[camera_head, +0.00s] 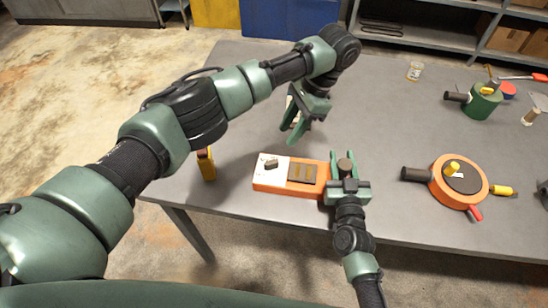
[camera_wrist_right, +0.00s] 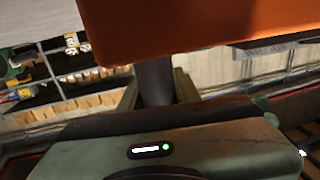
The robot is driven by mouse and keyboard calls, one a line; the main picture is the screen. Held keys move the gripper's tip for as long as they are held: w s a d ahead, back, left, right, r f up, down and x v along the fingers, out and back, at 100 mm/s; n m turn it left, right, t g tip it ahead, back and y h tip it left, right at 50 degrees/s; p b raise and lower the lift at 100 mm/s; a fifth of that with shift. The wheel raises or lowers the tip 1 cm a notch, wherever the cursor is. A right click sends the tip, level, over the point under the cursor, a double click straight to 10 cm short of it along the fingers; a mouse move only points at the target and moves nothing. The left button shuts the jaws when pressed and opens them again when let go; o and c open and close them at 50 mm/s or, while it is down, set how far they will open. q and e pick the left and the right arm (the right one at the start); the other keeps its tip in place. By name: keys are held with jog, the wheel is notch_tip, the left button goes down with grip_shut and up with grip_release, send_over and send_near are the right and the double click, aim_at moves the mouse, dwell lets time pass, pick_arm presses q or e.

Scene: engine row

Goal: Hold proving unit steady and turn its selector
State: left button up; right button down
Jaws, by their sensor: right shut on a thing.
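The proving unit (camera_head: 312,168) is an orange box with a white panel on its left part, lying near the front edge of the grey table. Its selector (camera_head: 271,163) is a small dark knob on the white panel. My right gripper (camera_head: 346,168) is at the unit's right end, shut on its dark post. The right wrist view shows the orange body (camera_wrist_right: 200,25) close above, with the dark post (camera_wrist_right: 154,82) between the fingers. My left gripper (camera_head: 296,124) hangs above and behind the unit, fingers downward, apart from it, and looks open and empty.
A yellow tool (camera_head: 206,164) stands left of the unit at the table edge. A round orange device (camera_head: 446,190) with a dark handle lies to the right. A green device (camera_head: 481,103) and a small jar (camera_head: 415,71) stand farther back. The table centre is mostly clear.

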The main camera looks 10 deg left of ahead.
aim_at(272, 162)
pick_arm(q)
jog(key=x, duration=1.1)
jog(key=shift+a+f, duration=0.1)
jog(key=shift+f, duration=0.15)
grip_shut()
